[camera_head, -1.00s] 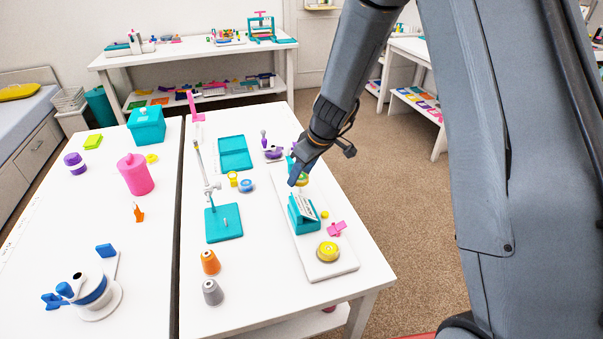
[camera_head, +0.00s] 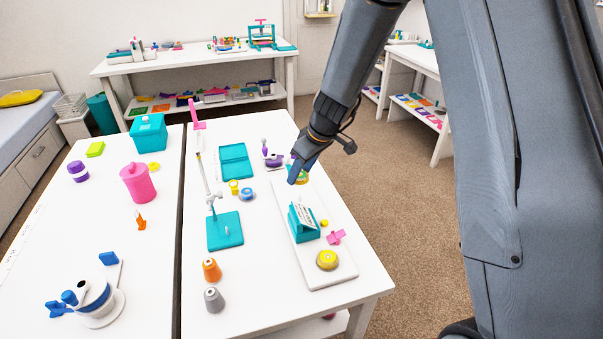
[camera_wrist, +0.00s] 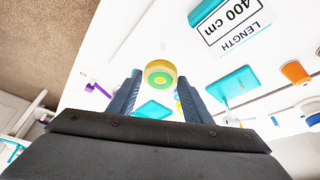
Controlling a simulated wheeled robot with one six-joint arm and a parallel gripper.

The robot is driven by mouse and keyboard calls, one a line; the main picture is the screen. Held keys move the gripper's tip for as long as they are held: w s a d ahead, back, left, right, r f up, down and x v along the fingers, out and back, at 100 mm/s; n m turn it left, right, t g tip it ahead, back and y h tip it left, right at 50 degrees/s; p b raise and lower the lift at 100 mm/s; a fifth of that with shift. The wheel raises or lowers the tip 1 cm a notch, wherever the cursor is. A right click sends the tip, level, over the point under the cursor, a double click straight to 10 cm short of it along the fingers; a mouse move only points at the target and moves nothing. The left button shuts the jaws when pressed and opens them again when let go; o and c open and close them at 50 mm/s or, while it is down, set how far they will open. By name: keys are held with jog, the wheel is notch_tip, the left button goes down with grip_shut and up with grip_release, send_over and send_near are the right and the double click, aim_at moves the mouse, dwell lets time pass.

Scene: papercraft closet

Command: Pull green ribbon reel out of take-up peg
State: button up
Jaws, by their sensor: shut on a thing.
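My gripper (camera_head: 297,177) is at the far end of the white board (camera_head: 332,277), pointing down. In the wrist view my gripper (camera_wrist: 158,92) has its two fingers on either side of a round reel (camera_wrist: 160,73) with a yellow rim and a green middle, and is shut on it. The reel shows in the head view (camera_head: 303,178) as a yellow-green disc beside the fingers. The take-up peg is hidden, so I cannot tell whether the reel is still around it.
On the board stand a teal block with a "400 cm" length label (camera_head: 304,222) and a yellow reel (camera_head: 327,259). A pink piece (camera_head: 336,237) lies beside them. Carpet lies right.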

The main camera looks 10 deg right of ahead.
jog(key=shift+r+p, duration=0.3)
jog(key=shift+r, duration=0.65)
jog(key=shift+r, duration=0.15)
jog(key=shift+r+p, duration=0.6)
jog(key=shift+r, duration=0.75)
jog(key=shift+r, duration=0.15)
jog(key=shift+r+p, duration=0.6)
jog(key=shift+r, duration=0.8)
